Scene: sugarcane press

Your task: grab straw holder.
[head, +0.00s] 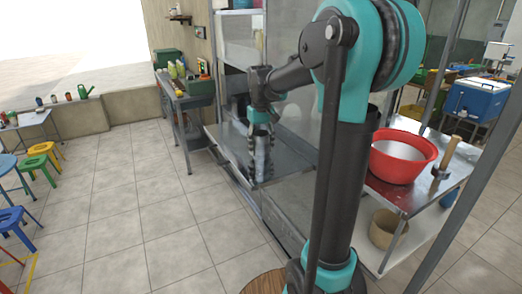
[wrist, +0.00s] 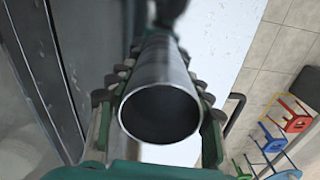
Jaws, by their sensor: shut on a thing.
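The straw holder (head: 262,155) is a grey metal cylinder with an open round mouth. In the head view it stands upright at the metal shelf near the middle of the picture. In the wrist view the straw holder (wrist: 160,105) fills the centre, its mouth facing the camera and its inside dark and empty. My gripper (head: 261,158) reaches down around it from above. In the wrist view the fingers of my gripper (wrist: 160,100) press on both its sides and are shut on it. Its base is hidden in the wrist view, and I cannot tell whether it touches the shelf.
A metal shelf (head: 225,143) lies under and beside the holder, with upright panels behind it. A red bowl (head: 403,157) stands on the metal table at the right, with a basket (head: 388,229) below. Colored stools (head: 38,160) stand at the left. The tiled floor between is clear.

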